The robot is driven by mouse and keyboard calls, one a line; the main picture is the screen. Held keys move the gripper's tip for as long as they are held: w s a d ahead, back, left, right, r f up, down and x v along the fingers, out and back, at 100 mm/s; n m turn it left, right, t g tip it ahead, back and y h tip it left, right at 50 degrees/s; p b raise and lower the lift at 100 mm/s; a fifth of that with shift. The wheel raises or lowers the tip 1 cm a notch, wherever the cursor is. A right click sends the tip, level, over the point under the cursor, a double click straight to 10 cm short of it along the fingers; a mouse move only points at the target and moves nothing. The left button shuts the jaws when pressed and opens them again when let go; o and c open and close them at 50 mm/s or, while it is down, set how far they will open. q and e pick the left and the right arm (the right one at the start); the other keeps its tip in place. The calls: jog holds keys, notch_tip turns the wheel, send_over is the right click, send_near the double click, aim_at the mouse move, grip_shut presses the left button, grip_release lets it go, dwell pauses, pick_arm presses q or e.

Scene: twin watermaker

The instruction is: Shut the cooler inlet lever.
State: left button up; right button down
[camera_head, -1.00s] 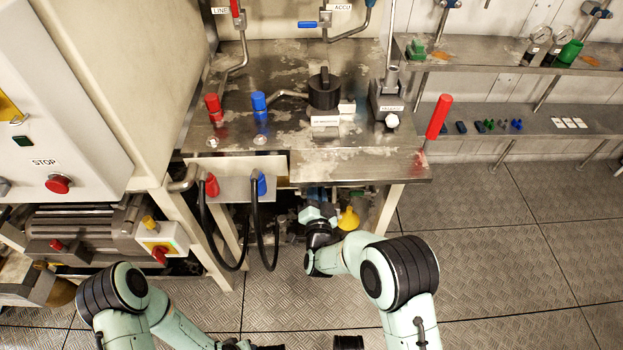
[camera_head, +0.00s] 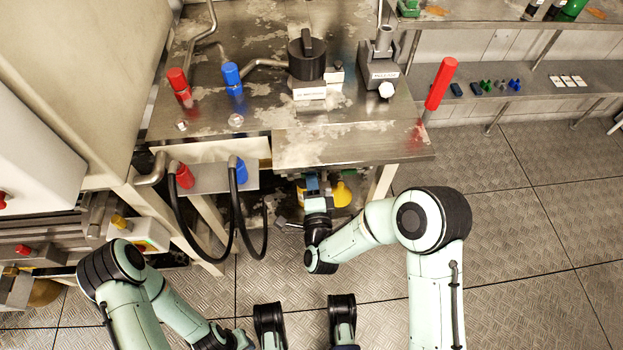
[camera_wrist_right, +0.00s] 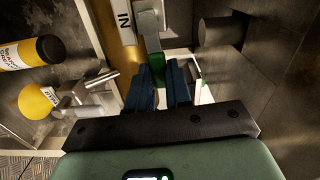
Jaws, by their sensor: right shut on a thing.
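The cooler inlet lever shows in the right wrist view as a green grip (camera_wrist_right: 159,68) on a grey metal valve (camera_wrist_right: 150,22), beside a yellow pipe marked "IN" (camera_wrist_right: 124,20). My right gripper (camera_wrist_right: 163,75) is shut on the green grip, with its blue fingers on either side. In the head view, my right gripper (camera_head: 312,184) reaches under the front edge of the steel bench (camera_head: 350,145), which hides the lever there. My left arm is low at the left in the head view, and its fingers are not in view.
A yellow round part (camera_head: 341,194) is close to the right gripper under the bench. Black hoses (camera_head: 235,215) hang to its left. A red-handled lever (camera_head: 440,85) stands at the bench's right corner. The floor (camera_head: 530,240) at the right is clear.

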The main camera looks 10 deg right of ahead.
pick_arm(q)
jog(key=shift+s+f, duration=0.15)
jog(key=shift+s, duration=0.3)
pick_arm(e)
jog(key=shift+f+m, duration=0.1)
jog(key=shift+m, duration=0.2)
jog(key=shift+a, duration=0.1)
jog(key=c, duration=1)
grip_release()
jog(key=shift+c, duration=0.2)
jog(key=shift+s, duration=0.1)
pick_arm(q)
jog(key=shift+w+r+p, duration=0.25)
jog(key=shift+w, duration=0.25)
jog(key=shift+w+r+p, duration=0.2)
jog(key=shift+w, duration=0.3)
pick_arm(e)
jog(key=s, duration=1.3)
